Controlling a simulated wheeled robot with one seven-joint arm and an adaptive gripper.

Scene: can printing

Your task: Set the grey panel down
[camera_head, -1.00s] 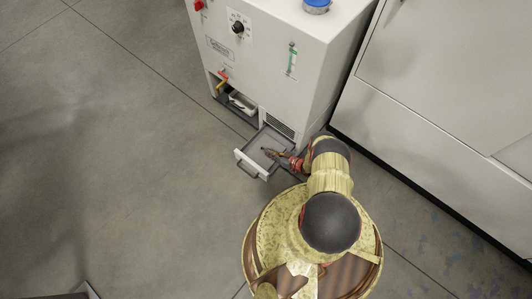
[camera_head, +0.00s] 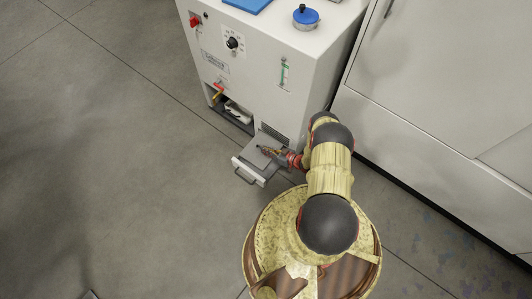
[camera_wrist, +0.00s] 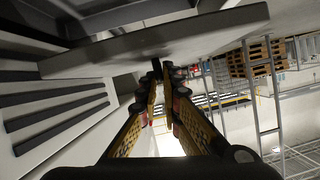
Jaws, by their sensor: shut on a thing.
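My gripper (camera_head: 266,152) is shut on the small dark knob (camera_wrist: 157,60) of the grey panel (camera_wrist: 210,33). In the wrist view the panel is a pale slab across the top, with its knob between the fingertips (camera_wrist: 158,82). In the head view the grey panel (camera_head: 258,159) lies flat over the pulled-out drawer (camera_head: 247,174), low on the white machine's front. My wrist and fingers cover part of it. I cannot tell whether the panel touches the drawer or is just above it.
The white machine (camera_head: 262,62) has a dark open recess (camera_head: 232,113) left of the drawer. A slotted vent (camera_wrist: 50,110) is close at left in the wrist view. A large white cabinet (camera_head: 440,90) stands at right.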

